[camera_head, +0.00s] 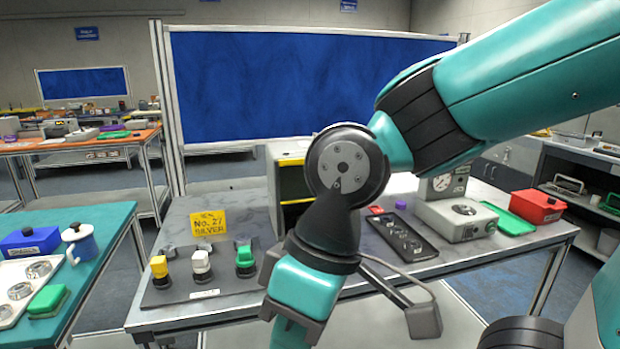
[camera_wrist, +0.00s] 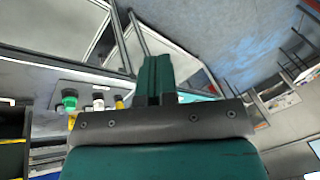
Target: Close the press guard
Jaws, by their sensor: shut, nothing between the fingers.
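I cannot make out the press guard for certain in either view. A light grey machine (camera_head: 458,222) with a round gauge stands at the right of the grey table, partly behind my arm; it may be the press. A dark cabinet with yellow edges (camera_head: 290,180) stands behind my wrist and is largely hidden. My gripper shows in the wrist view (camera_wrist: 154,78) with its green fingers together, shut and empty. In the head view my wrist hangs over the table's front, and the fingertips are out of sight.
Yellow, white and green-topped items (camera_head: 200,262) stand on a dark board at the table's left, by a yellow sign (camera_head: 208,222). A black tray (camera_head: 402,238), green tray (camera_head: 508,220) and red box (camera_head: 537,206) lie right. A teal table (camera_head: 100,222) stands left.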

